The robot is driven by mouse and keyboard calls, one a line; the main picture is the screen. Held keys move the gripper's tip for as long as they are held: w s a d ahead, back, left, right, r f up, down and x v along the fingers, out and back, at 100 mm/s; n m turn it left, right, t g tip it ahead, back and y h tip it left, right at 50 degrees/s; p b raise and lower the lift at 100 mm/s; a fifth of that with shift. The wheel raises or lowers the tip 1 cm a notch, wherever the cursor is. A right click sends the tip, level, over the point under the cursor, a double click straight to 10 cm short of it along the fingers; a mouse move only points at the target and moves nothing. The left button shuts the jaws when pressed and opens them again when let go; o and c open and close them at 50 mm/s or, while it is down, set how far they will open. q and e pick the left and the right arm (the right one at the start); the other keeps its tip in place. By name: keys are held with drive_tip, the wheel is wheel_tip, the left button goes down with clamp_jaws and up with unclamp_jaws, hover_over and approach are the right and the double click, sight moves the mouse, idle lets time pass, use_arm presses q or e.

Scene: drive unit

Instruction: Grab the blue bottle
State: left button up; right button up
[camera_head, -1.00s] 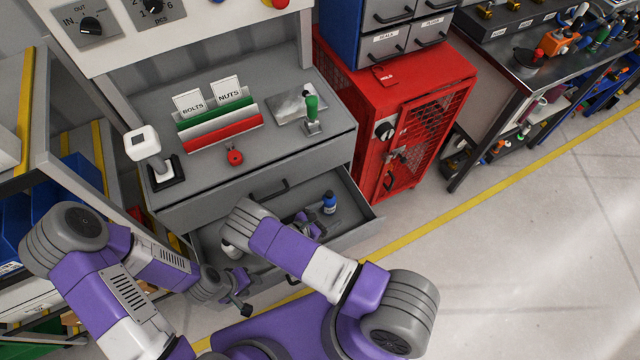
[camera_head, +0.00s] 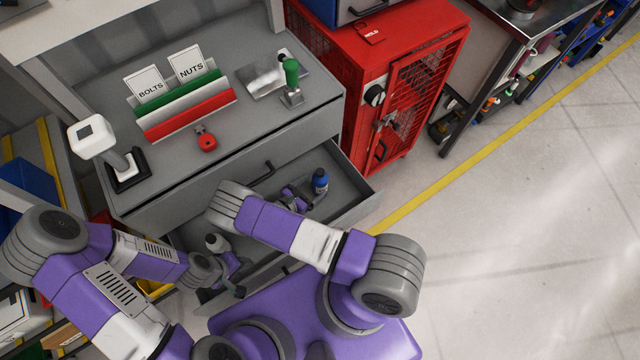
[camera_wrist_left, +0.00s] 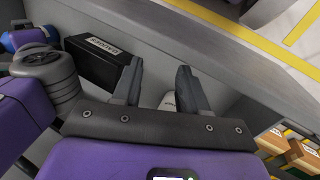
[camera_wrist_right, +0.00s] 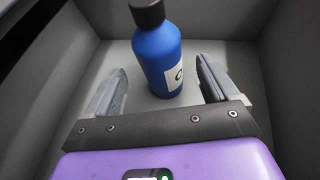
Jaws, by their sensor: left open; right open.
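The blue bottle (camera_head: 320,181) with a dark cap stands upright in the right part of the open drawer (camera_head: 350,208). In the right wrist view the blue bottle (camera_wrist_right: 160,50) shows a white label and stands between and just beyond the fingertips. My right gripper (camera_wrist_right: 161,70) is open around its near side; contact cannot be told. In the head view my right arm partly hides that gripper. My left gripper (camera_wrist_left: 159,68) is open over the drawer's left part. A whitish object (camera_wrist_left: 169,101) shows partly between its fingers, with the rest hidden.
A white bottle (camera_head: 213,242) stands in the drawer's left part. A black labelled box (camera_wrist_left: 96,60) lies in the drawer. Drawer walls closely surround both grippers. A red cabinet (camera_head: 390,90) stands to the right; the floor beyond is clear.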

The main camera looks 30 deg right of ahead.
drive_tip(key=shift+x, duration=0.9)
drive_tip(key=b+x, duration=0.1)
drive_tip(key=x, duration=0.4)
drive_tip(key=shift+s+f, duration=0.1)
drive_tip(key=shift+a, duration=0.1)
drive_tip(key=c, duration=1.3)
drive_tip(key=shift+o, duration=0.2)
